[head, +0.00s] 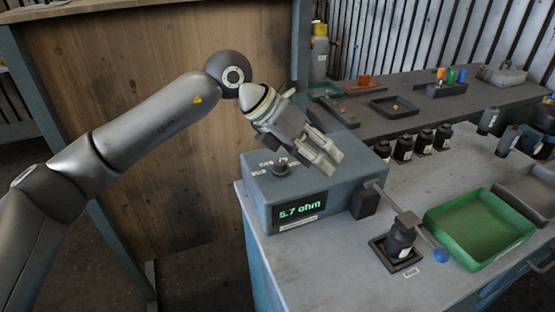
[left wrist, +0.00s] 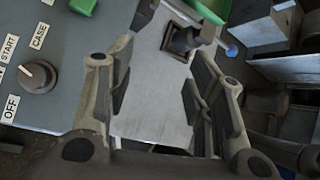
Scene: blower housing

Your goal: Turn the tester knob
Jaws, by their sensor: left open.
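The tester (head: 305,185) is a grey-blue box at the near left of the bench, with a lit display reading 5.7 ohm. Its dark round knob (head: 282,165) is on the top face. In the left wrist view the knob (left wrist: 38,77) has a white pointer line, with labels OFF, START and CASE around it. My left gripper (head: 328,160) is open and empty, above the tester and to the right of the knob, apart from it. In the left wrist view the open fingers (left wrist: 160,85) have bench top between them, and the knob lies left of both. My right gripper cannot be made out surely.
A lever with a blue ball (head: 440,255) extends from the tester's right side, by a dark part in a square holder (head: 402,250). A green tray (head: 480,228) stands at the right. Several dark parts (head: 403,148) line up behind. The front bench surface (head: 320,270) is clear.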

